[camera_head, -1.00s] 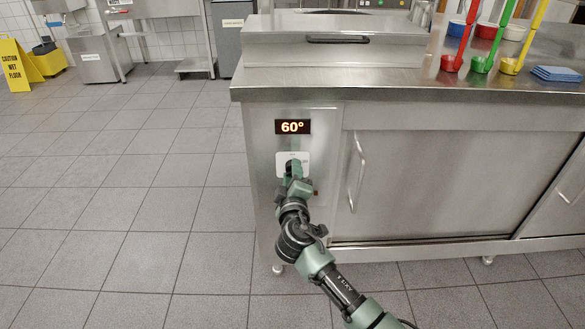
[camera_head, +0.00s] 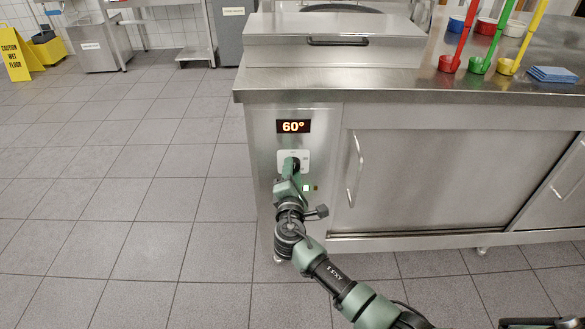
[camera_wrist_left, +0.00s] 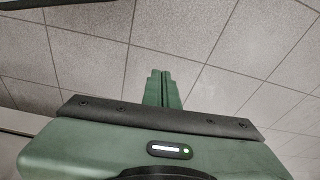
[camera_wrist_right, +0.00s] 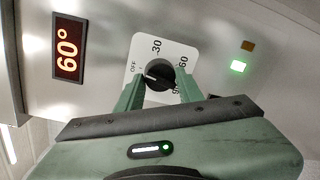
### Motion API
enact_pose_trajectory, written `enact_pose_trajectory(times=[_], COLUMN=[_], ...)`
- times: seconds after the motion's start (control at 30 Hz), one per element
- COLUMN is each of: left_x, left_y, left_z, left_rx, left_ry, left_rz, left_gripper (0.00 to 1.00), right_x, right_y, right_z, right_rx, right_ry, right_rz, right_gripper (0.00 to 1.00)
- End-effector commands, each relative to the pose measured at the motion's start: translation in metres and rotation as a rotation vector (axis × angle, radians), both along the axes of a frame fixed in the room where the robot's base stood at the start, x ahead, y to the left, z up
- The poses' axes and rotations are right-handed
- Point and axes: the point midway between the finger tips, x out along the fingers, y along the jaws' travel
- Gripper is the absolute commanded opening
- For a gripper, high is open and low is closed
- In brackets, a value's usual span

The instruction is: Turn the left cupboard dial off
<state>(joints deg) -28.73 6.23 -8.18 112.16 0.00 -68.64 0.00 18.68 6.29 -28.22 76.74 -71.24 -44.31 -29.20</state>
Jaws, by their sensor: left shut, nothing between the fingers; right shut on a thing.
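The dial (camera_wrist_right: 160,70) is a black round knob on a white plate (camera_wrist_right: 183,47) marked OFF, 30, 60 and a partly hidden 90. Its white mark points toward the OFF side. My right gripper (camera_head: 291,166) is shut on the dial, one finger on each side in the right wrist view, and hides most of it in the head view. The plate is on the left front panel of the steel cupboard (camera_head: 262,140). My left gripper (camera_wrist_left: 162,88) is shut and empty over the tiled floor in the left wrist view.
The display (camera_head: 293,126) above the dial reads 60°. A green lamp (camera_wrist_right: 237,66) is lit beside a dim amber one (camera_wrist_right: 249,45). A sliding door handle (camera_head: 354,170) is right of the panel. Free floor (camera_head: 150,200) lies to the left.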

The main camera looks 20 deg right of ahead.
Motion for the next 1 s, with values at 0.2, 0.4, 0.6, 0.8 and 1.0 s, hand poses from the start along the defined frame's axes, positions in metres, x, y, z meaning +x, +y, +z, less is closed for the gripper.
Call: enact_pose_trajectory(times=[0.2,0.4,0.6,0.8,1.0], left_x=[-0.003,-0.005,-0.006,-0.006,-0.006], left_y=[0.000,0.000,0.000,0.000,0.000], left_z=[-0.017,-0.025,-0.028,-0.028,-0.028], left_rx=[0.000,0.001,0.002,0.002,0.002], left_ry=[0.010,0.013,0.016,0.016,0.017], left_rz=[-0.002,-0.002,-0.003,-0.003,-0.003], left_gripper=[0.00,0.00,0.00,0.00,0.00], right_x=[0.000,0.000,0.000,0.000,0.000], right_y=[0.000,0.000,0.000,0.000,0.000], right_z=[-0.001,-0.001,-0.002,-0.002,-0.002], right_rx=[-0.099,-0.144,-0.157,-0.156,-0.156], right_ry=[0.031,0.044,0.047,0.047,0.046], right_rz=[0.001,0.001,0.001,0.001,0.001], right_gripper=[0.00,0.00,0.00,0.00,0.58])
